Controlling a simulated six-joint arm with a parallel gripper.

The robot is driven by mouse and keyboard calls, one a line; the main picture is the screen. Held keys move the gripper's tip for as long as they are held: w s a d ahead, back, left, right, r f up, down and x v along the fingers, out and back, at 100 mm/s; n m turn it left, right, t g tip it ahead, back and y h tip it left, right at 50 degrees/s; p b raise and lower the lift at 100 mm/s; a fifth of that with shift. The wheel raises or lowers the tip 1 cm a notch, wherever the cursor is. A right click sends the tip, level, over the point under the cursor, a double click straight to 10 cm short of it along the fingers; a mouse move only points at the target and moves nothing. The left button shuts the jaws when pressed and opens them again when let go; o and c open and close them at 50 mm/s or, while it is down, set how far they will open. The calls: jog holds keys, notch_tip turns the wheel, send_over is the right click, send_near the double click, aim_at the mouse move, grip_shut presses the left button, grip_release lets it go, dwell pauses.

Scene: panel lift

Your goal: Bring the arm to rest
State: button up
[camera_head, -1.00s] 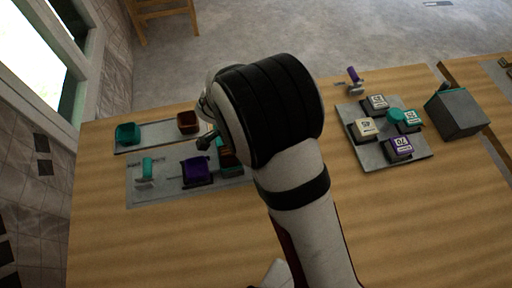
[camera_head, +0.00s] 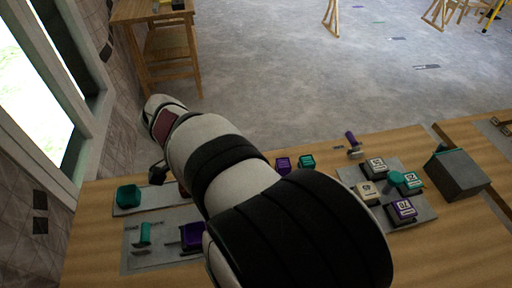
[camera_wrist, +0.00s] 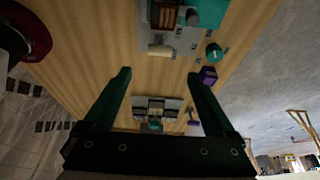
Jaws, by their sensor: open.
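My arm (camera_head: 240,180) stretches across the middle of the head view, from the lower right up toward the left, raised above the table. My gripper (camera_wrist: 158,77) shows in the wrist view with its two dark green fingers wide apart. Nothing is between the fingers. In the head view the fingers cannot be made out. The arm hides part of the left panel and the table's middle.
The wooden table (camera_head: 95,235) bears a grey left panel (camera_head: 137,259) with a teal handle (camera_head: 145,233) and purple block (camera_head: 192,236). A grey board (camera_head: 420,213) with several labelled blocks and a grey box (camera_head: 457,175) are right.

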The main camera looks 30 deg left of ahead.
jog(key=w+d+r+g, duration=0.2)
jog(key=w+d+r, duration=0.1)
jog(key=d, duration=0.8)
jog(key=s+d+r+n+g+y, duration=0.1)
jog(key=s+d, duration=0.2)
jog(key=d, duration=0.4)
jog(key=s+d+r+n+y, duration=0.1)
jog(key=s+d, duration=0.1)
jog(key=d, duration=0.5)
jog(key=s+d+f+n+y, duration=0.1)
jog(key=s+d+f+y, duration=0.1)
jog(key=s+d, duration=0.2)
jog(key=s, duration=0.3)
jog(key=shift+s+d+f+y, duration=0.15)
jog(key=shift+s+f+y, duration=0.05)
jog(key=shift+s+y, duration=0.1)
